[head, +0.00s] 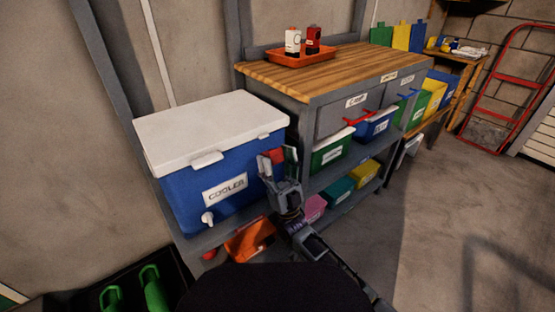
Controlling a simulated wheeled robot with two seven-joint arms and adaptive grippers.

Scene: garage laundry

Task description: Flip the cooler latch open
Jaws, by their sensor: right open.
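The cooler (175,198) is a blue box with a white lid (215,125) and a label reading "COOLER". It stands on a grey shelf at the left, and its lid looks closed. A white latch (207,160) sits on the front at the lid's edge. A white spigot (207,218) is low on the front. My left gripper is not in view.
A workbench (330,75) with a wooden top stands right of the cooler, with coloured bins on its shelves. An orange tray (300,57) with two bottles sits on top. An orange bin (250,240) lies below the cooler. The floor (450,220) at right is clear.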

